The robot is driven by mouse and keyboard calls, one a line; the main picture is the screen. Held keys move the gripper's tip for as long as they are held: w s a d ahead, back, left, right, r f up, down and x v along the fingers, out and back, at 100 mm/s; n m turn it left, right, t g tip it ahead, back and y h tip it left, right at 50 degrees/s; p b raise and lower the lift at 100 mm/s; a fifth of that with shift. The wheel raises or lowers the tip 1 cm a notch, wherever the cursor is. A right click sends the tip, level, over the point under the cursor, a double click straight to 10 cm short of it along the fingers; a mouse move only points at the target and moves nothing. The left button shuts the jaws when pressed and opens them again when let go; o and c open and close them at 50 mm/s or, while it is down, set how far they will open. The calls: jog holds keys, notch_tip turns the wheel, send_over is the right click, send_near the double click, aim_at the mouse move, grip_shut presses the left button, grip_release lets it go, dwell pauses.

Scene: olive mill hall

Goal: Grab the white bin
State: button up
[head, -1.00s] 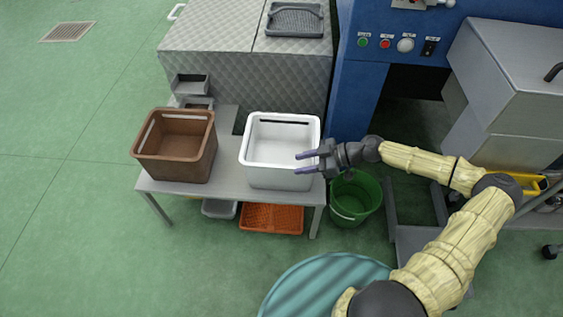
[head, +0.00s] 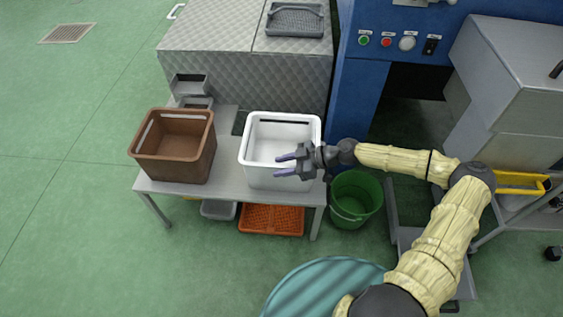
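The white bin (head: 262,178) stands upright and looks empty on the right part of a low grey bench (head: 229,183). It has a dark slot in its far wall. My gripper (head: 282,167) is open, with its two fingers pointing left. The fingers show in front of the bin's right part, near its front right rim. I cannot tell whether they are over the bin or touching it. The gripper hides part of the right rim and front right corner.
A brown bin (head: 178,166) stands left of the white bin on the bench. An orange crate (head: 272,219) and a grey tray (head: 218,209) are below. A green bucket (head: 352,200) stands at right. A teal round surface (head: 318,290) is in front. The left floor is clear.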

dwell(0.4)
grip_shut()
dwell(1.3)
